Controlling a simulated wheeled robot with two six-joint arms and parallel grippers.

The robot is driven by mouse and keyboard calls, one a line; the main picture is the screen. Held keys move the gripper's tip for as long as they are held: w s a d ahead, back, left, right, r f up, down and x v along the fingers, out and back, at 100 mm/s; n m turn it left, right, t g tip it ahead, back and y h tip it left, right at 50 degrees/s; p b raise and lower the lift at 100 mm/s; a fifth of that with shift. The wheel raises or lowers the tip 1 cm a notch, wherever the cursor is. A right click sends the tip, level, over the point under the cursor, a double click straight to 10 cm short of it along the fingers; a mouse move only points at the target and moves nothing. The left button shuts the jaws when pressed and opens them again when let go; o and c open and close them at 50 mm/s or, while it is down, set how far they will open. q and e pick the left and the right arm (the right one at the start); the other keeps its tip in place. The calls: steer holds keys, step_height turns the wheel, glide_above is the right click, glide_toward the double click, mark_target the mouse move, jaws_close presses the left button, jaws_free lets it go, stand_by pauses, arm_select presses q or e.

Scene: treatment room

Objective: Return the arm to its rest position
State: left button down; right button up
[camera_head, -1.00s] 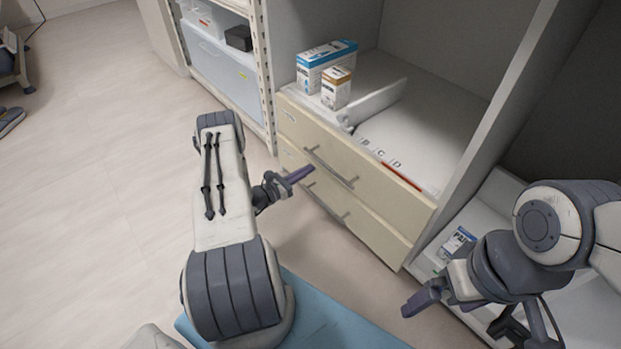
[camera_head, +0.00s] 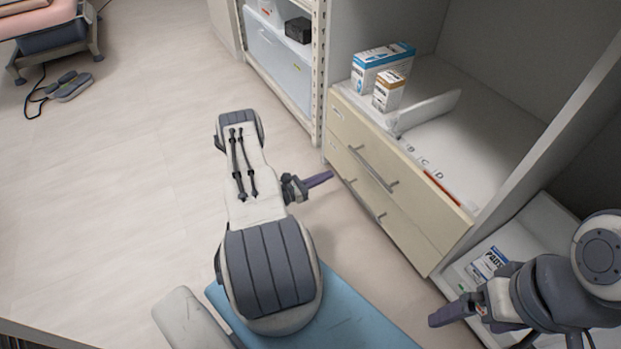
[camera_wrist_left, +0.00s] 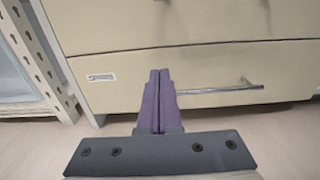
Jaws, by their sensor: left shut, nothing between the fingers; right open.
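My left gripper (camera_head: 318,180) is in front of the cream drawer unit (camera_head: 405,215), apart from anything I can see it hold. In the left wrist view its two purple fingers (camera_wrist_left: 156,100) are pressed together with nothing between them. Behind them in that view are a drawer front and its metal handle (camera_wrist_left: 222,90); I cannot tell the gap. Both drawers look shut. My left arm reaches up from the bottom of the head view. My right gripper (camera_head: 442,318) is at the lower right, over the edge of the low white shelf; its fingers are partly hidden.
On the drawer unit stand a blue-white box (camera_head: 382,68), a smaller orange-white box (camera_head: 389,91) and a white divider (camera_head: 428,112). A labelled pack (camera_head: 489,263) lies on the low shelf. A storage rack (camera_head: 318,70) stands behind.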

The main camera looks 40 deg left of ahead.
arm_select(q)
steer(key=shift+p+v, duration=0.65)
steer(key=shift+v, duration=1.75)
steer(key=shift+d, duration=0.15)
